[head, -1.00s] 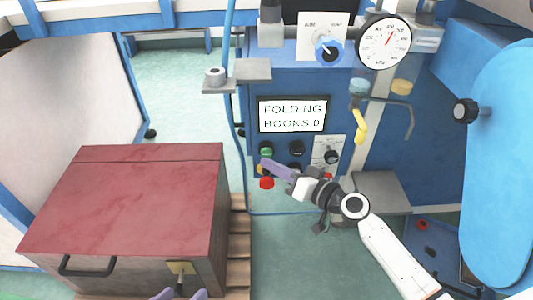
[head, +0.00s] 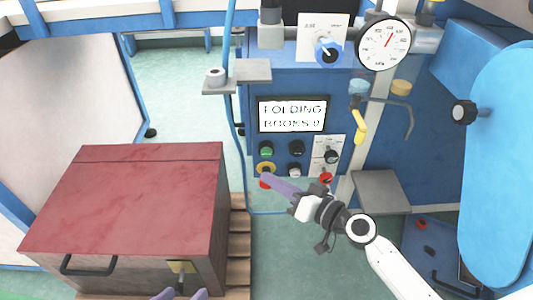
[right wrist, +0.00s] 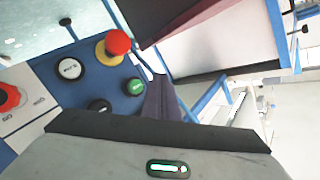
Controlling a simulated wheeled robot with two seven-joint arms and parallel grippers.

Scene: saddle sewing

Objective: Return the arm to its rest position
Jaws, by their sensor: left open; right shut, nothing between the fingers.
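My right gripper (head: 279,187) is shut and empty. Its purple fingers are in front of the lower left of the blue machine's button panel (head: 295,158) and partly cover the red button with a yellow ring. In the right wrist view the shut fingers (right wrist: 162,98) show dark beside the green button (right wrist: 134,86), and the red mushroom button (right wrist: 117,43) stands clear above. I cannot tell whether the fingers touch the panel. My left gripper (head: 181,295) shows only as two purple fingertips, apart, at the bottom edge in front of the red-topped box.
The red-topped box (head: 130,200) stands on a wooden pallet (head: 238,240) at left. The machine carries a display (head: 292,115), a gauge (head: 384,44) and a yellow-handled lever (head: 360,126). A grey ledge (head: 380,190) lies beside my right arm. Green floor is open below the panel.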

